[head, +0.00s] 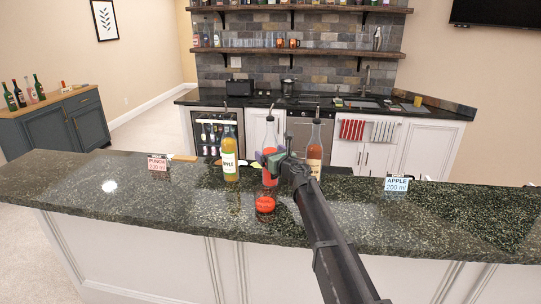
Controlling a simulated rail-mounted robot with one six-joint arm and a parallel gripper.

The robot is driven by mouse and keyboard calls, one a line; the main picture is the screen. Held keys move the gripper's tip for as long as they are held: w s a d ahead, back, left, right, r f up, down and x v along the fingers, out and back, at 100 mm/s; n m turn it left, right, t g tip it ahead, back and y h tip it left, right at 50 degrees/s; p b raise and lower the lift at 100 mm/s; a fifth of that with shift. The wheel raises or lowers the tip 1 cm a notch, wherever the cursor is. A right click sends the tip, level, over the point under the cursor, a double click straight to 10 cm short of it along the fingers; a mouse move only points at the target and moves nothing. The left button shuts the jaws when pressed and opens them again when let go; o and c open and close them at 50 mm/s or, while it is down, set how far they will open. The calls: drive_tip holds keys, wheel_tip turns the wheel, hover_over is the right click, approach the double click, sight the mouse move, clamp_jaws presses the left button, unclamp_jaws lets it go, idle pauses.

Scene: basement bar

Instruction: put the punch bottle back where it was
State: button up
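A bottle of red liquid with a pour spout, seemingly the punch bottle (270,178), is upright at the middle of the dark stone counter (120,185). My gripper (271,159) is at its mid-height and overlaps it. The fingers are small and partly hidden, so I cannot tell if they are closed on the bottle, or if its base touches the counter. A small red item (265,204), perhaps a filled glass, is in front of the bottle. A sign reading PUNCH 200 ml (158,163) stands at the left of the counter.
A yellow-orange bottle labelled APPLE (230,160) stands left of the red one. An amber bottle (315,150) stands to its right, close behind my arm. An APPLE 200 ml sign (397,184) stands further right. The counter is clear around the left sign's front.

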drive_tip(key=shift+r, duration=0.1)
drive_tip(key=v, duration=1.2)
